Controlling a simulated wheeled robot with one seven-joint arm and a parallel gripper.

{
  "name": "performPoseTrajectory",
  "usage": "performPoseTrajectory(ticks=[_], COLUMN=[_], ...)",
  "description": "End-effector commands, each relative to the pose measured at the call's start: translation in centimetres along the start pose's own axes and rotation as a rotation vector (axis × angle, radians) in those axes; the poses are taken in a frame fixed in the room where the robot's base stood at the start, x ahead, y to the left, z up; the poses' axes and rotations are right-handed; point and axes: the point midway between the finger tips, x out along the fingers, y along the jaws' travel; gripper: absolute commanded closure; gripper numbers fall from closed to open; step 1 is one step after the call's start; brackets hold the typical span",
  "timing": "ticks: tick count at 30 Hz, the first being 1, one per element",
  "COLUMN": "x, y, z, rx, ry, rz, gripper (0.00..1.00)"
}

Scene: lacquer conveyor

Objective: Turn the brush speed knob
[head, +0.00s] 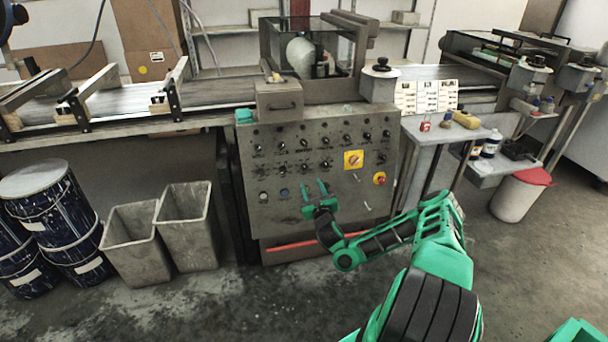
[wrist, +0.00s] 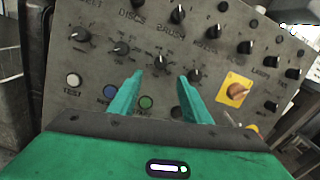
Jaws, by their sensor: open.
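The grey control panel (head: 345,190) carries rows of small black knobs. In the wrist view a label that seems to read BRUSH stands above one black knob (wrist: 161,65), which looks like the brush speed knob. It appears to be in the lower knob row in the head view (head: 304,167). My gripper (head: 313,186) faces the panel with its two green fingers apart and empty. In the wrist view the fingers (wrist: 156,85) frame the space just below this knob. I cannot tell how far off the panel the fingertips are. The green button lies between the fingers.
Other knobs sit close on both sides. White (wrist: 73,80), blue (wrist: 110,92) and green (wrist: 146,102) buttons lie below them. A yellow-plated switch (head: 354,160) and a red emergency button (head: 379,178) are to the right. Grey bins (head: 187,228) stand left of the panel.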

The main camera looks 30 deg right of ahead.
Motion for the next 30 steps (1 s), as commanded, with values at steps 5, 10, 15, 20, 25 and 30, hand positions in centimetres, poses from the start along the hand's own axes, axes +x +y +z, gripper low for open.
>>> performPoseTrajectory(ticks=[5, 10, 15, 20, 25, 30], x=[1.0, 2.9, 4.1, 5.4, 7.4, 9.2], y=[-0.1, -0.1, 0.2, 0.0, -0.2, -0.1], z=[-0.1, 0.2, -0.2, 0.1, 0.1, 0.1], rx=[0.000, -0.003, -0.005, -0.004, 0.000, 0.002], ry=[0.002, -0.003, 0.004, -0.002, -0.002, -0.002], rz=[-0.003, -0.003, 0.004, 0.000, -0.005, -0.004], gripper=[0.56, 0.56, 0.56, 0.56, 0.56, 0.56])
